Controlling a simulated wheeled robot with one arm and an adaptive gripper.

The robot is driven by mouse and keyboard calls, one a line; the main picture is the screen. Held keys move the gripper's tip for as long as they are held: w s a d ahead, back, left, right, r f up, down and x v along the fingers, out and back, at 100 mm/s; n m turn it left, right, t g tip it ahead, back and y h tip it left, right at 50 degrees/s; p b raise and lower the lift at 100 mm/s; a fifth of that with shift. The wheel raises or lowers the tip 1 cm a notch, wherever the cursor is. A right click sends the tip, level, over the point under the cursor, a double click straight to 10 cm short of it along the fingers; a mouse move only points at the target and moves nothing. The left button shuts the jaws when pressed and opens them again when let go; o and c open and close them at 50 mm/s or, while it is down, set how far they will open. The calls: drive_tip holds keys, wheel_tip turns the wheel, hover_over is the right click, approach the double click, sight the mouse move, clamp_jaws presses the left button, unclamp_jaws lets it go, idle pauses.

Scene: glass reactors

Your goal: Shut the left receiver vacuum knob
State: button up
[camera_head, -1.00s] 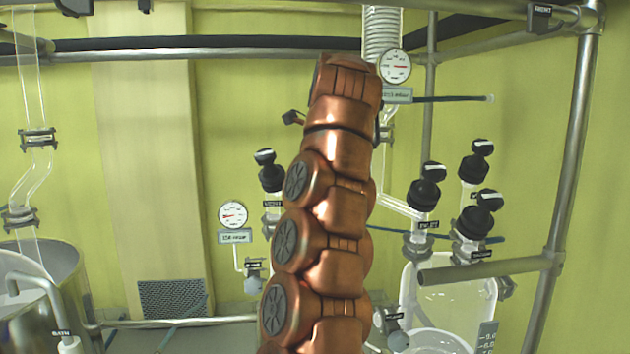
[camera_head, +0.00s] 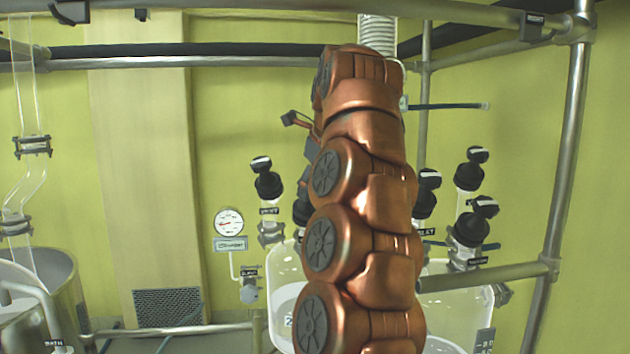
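The left receiver (camera_head: 286,268), a clear glass vessel, shows at lower centre, its right side hidden behind my copper arm. A black knob with a white mark on top (camera_head: 266,178) stands over its left side on a glass neck; the label below is too small to read. A second black knob (camera_head: 301,208) shows only in part beside my arm. I cannot tell which is the vacuum knob, or whether either is open. My gripper (camera_head: 300,130) is mostly hidden behind my arm; only a small dark and copper part sticks out at left, above the knobs. Its fingers cannot be made out.
The right receiver (camera_head: 455,300) carries several similar black knobs, such as one at front right (camera_head: 474,222). A round gauge (camera_head: 228,222) stands left of the left receiver. Metal frame rails (camera_head: 570,150) run above and at right. A steel vessel (camera_head: 55,285) is at lower left.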

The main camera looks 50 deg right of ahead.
drive_tip(key=s+a, duration=0.4)
drive_tip(key=s, duration=0.4)
drive_tip(key=shift+s+a, duration=0.35)
drive_tip(key=shift+s, duration=0.05)
idle(0.7)
drive_tip(key=a+f+n+g+y, duration=0.2)
drive_tip(key=a+f+n+g, duration=0.1)
drive_tip(key=a+f+n, duration=1.7)
drive_tip(key=s+a+f+n+g, duration=0.2)
drive_tip(key=s+a+f+n, duration=0.3)
drive_tip(key=s+f, duration=0.3)
drive_tip(key=s+a+f+n+g+y, duration=0.1)
drive_tip(key=s+a+f+n+g, duration=0.2)
drive_tip(key=s+a+f+n, duration=0.2)
drive_tip(key=s+f+n, duration=0.3)
drive_tip(key=s, duration=0.1)
drive_tip(key=shift+s+a+f+n, duration=0.3)
drive_tip(key=shift+f, duration=0.05)
